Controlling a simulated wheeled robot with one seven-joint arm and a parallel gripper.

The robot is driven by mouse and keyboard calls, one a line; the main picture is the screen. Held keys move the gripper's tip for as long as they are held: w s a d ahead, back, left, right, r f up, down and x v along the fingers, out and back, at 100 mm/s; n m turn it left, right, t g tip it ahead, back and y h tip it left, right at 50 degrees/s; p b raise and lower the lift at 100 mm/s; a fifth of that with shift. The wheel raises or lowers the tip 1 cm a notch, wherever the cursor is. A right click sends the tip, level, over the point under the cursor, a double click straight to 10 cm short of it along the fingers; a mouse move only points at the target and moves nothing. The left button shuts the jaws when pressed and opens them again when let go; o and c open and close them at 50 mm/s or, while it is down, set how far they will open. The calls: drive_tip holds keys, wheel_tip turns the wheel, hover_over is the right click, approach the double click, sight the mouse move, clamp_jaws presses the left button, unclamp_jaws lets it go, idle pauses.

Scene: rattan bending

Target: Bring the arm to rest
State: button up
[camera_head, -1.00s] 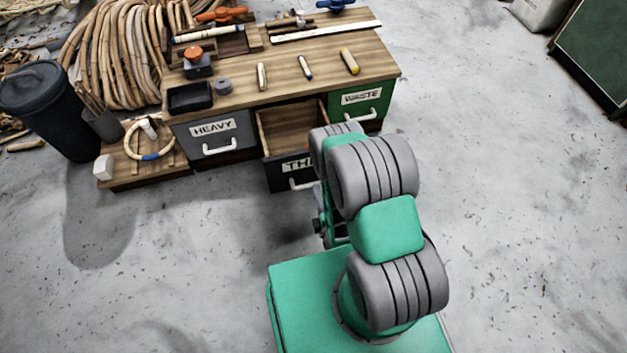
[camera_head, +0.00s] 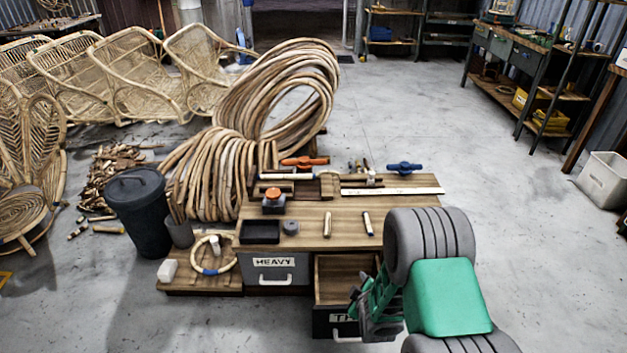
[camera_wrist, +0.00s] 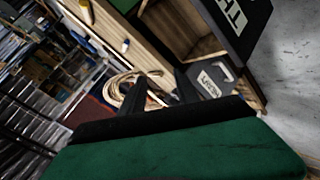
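My arm is folded in front of the workbench (camera_head: 290,225) in the head view. My gripper (camera_head: 372,322) hangs low beside the open drawer marked "TH…" (camera_head: 330,290), whose label is partly covered. In the wrist view the two dark fingers (camera_wrist: 160,92) stand apart with nothing between them. The open drawer also shows in the wrist view (camera_wrist: 190,30), and the visible part of its inside is empty.
The "HEAVY" drawer (camera_head: 274,275) is shut. Two short rattan pieces, one left (camera_head: 327,224) and one right (camera_head: 368,223), lie on the bench top. A rattan ring (camera_head: 212,268) lies on the low platform. A dark bin (camera_head: 140,215) stands at left.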

drive_tip(key=s+r+m+g+p, duration=0.2)
drive_tip(key=r+m+p, duration=0.15)
drive_tip(key=r, duration=0.95)
drive_tip(key=s+r+m+g+p, duration=0.2)
drive_tip(key=r+p, duration=0.2)
drive_tip(key=r, duration=0.9)
drive_tip(key=s+r+m+g+p, duration=0.4)
drive_tip(key=s+r+m+p, duration=0.2)
drive_tip(key=s+r, duration=1.1)
drive_tip(key=shift+s, duration=0.45)
drive_tip(key=shift+d+r, duration=0.1)
